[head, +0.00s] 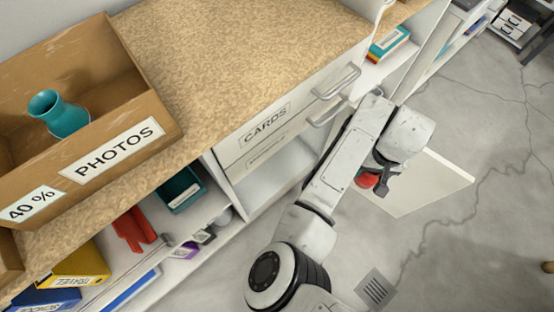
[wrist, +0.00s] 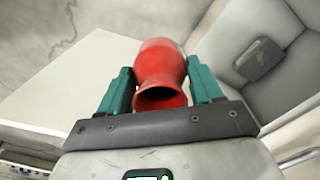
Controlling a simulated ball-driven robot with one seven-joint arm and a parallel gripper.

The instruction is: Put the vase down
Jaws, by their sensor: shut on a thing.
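A red vase (head: 367,180) shows partly in the head view, low beside the cabinet and partly hidden by my arm. In the wrist view the red vase (wrist: 160,62) sits between the two teal fingers of my gripper (wrist: 159,70), its open mouth facing the camera. My gripper (head: 380,178) is shut on it. A white flat surface (head: 425,185) lies below and beside the gripper in the head view. I cannot tell whether the vase touches anything beneath it. A second, teal vase (head: 59,114) stands in a cardboard box.
The cardboard box (head: 150,90) labelled PHOTOS sits on the speckled countertop (head: 235,55). A drawer front (head: 265,125) labelled CARDS and open shelves (head: 270,180) lie left of my arm. Teal (head: 180,188) and yellow (head: 75,268) containers fill lower shelves. Cracked floor (head: 490,110) is open at right.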

